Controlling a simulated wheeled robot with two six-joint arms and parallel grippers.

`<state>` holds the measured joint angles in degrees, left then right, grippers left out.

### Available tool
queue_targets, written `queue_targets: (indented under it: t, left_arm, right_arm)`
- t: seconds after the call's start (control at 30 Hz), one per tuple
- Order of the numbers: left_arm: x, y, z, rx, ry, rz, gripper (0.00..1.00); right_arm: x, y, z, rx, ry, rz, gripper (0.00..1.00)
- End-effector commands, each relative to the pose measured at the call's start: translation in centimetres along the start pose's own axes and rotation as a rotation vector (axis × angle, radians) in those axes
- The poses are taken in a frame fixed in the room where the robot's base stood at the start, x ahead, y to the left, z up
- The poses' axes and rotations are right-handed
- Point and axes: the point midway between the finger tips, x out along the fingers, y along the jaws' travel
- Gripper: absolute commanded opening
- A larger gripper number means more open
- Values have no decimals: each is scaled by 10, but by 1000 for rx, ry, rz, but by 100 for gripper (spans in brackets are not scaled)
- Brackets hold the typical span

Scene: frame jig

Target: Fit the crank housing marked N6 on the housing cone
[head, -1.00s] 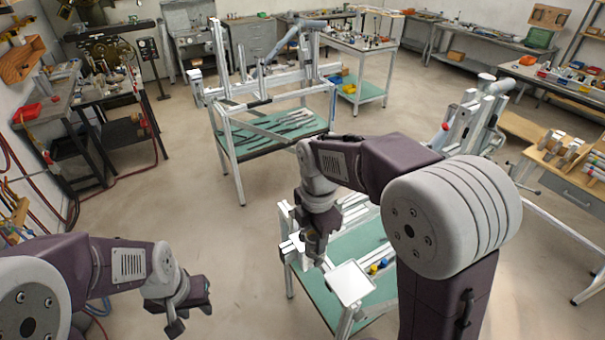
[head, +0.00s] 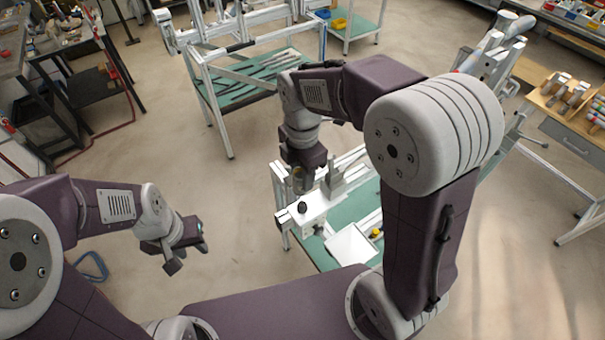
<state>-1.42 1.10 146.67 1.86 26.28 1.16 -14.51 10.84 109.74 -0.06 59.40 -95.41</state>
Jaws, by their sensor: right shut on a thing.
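My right gripper (head: 303,186) points down over the left end of the near frame jig (head: 277,185). Its jaws are shut on a small part, mostly hidden by the fingers, so I cannot read a mark on it. A white block with a black knob (head: 302,209) sits just in front of the fingertips at the jig's left end. I cannot tell whether the held part touches it. I cannot make out the housing cone for certain. My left gripper (head: 187,258) is open and empty over the floor, well left of the jig.
A white tray (head: 350,246) lies on the near jig's green top (head: 362,203), with a small yellow piece (head: 375,233) beside it. A second frame stand (head: 228,135) is behind. A workbench (head: 578,130) stands at the right.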

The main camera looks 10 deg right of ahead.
Motion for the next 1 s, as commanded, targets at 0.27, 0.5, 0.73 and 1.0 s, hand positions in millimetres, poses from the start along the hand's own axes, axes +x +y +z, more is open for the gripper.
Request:
queue_targets:
  t: [0.27,0.5,0.73,1.0]
  left_arm:
    - [20,0,2,0,0,0,36]
    - [34,-1,4,0,0,0,36]
    - [39,-1,4,0,0,0,36]
    - [38,-1,4,0,0,0,36]
  right_arm:
    - [21,0,0,0,0,0,0]
    - [35,0,0,0,0,0,0]
    - [40,0,0,0,0,0,0]
    - [40,0,0,0,0,0,0]
